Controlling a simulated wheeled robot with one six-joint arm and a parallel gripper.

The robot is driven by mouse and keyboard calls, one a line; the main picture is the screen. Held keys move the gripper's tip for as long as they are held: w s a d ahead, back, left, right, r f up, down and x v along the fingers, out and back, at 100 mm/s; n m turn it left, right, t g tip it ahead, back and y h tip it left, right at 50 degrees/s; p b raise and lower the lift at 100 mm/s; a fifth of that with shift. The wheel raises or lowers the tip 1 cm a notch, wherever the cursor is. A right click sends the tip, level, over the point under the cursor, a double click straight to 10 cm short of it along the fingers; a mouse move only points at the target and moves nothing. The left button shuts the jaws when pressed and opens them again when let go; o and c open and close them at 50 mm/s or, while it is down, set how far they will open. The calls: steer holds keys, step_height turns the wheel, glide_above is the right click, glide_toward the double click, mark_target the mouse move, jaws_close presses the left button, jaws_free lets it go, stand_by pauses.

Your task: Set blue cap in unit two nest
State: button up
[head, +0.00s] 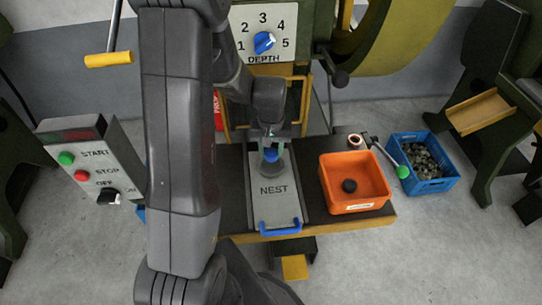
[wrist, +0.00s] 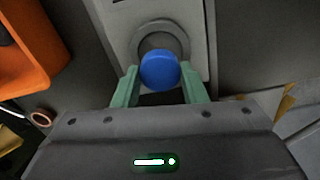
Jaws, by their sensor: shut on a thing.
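My gripper (wrist: 160,88) is shut on the blue cap (wrist: 160,70), with its green fingers on either side of it in the wrist view. In the head view the cap (head: 270,155) shows as a small blue spot below my gripper. The nest plate (head: 274,208) is a grey sliding plate marked NEST with a blue handle at its front. The round nest (wrist: 163,42) shows as a grey ring just behind and around the cap in the wrist view. I cannot tell whether the cap touches the nest.
An orange bin (head: 340,165) with a dark round piece stands right of the plate. A copper ring (head: 355,140), a green-knobbed lever (head: 402,171) and a blue crate (head: 432,185) lie further right. A control box (head: 85,165) stands left, and a depth dial (head: 264,42) behind.

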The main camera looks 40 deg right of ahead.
mark_target(271, 152)
steer(key=shift+f, duration=1.65)
steer(key=shift+f, duration=0.35)
steer(key=o, duration=0.9)
steer(key=shift+b, duration=0.3)
steer(key=shift+o, duration=0.2)
steer(key=shift+r, duration=0.1)
steer(key=shift+r+p, duration=0.4)
steer(key=shift+r, duration=0.15)
step_height(271, 152, up, 11)
steer(key=shift+r, duration=0.2)
